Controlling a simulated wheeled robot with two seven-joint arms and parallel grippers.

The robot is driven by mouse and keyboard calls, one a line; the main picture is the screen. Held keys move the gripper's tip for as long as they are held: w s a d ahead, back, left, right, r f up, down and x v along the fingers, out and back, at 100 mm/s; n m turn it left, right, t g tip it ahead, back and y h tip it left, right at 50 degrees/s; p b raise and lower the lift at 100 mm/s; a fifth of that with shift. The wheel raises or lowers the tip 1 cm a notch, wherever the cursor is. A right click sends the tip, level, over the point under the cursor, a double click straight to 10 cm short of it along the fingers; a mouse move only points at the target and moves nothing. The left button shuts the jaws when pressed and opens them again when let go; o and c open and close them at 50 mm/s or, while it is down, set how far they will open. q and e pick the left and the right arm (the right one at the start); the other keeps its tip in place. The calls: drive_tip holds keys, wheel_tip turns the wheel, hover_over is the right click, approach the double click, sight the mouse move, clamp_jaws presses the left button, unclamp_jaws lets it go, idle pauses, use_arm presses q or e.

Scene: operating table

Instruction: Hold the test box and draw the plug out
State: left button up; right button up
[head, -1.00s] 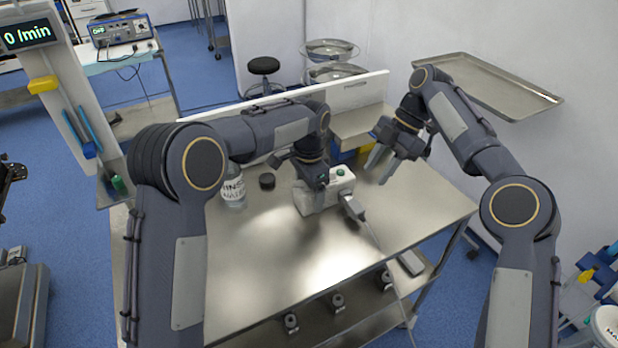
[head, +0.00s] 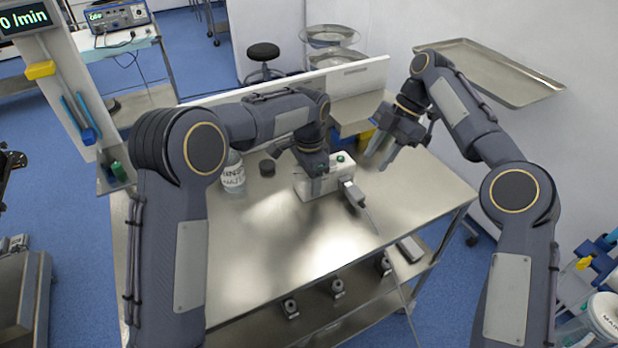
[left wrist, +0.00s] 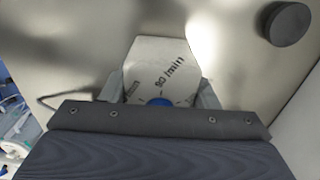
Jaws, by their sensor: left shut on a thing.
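The white test box (head: 338,172) stands on the steel table, a green button on its top. My left gripper (head: 315,186) reaches down over the box's left part and is shut on it. The plug's seat is too small to judge.
A labelled bottle (head: 233,176) and a dark round puck (head: 267,168) stand left of the box. Blue and yellow bins (head: 366,137) are behind my right gripper. A white panel (head: 350,78) bounds the table's back. The front of the table (head: 262,262) is clear.

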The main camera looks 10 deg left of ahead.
drive_tip(key=o, duration=0.4)
drive_tip(key=shift+a+r, duration=0.15)
drive_tip(key=shift+c, duration=0.2)
drive_tip(key=m+t+h, duration=0.2)
drive_tip(key=m+t, duration=0.5)
drive_tip(key=m, duration=1.1)
approach(356, 192)
drive_tip(key=x, duration=0.8)
drive_tip(key=shift+w+f, duration=0.1)
drive_tip(key=shift+f, duration=0.25)
drive_tip(key=shift+r, duration=0.15)
clamp_jaws()
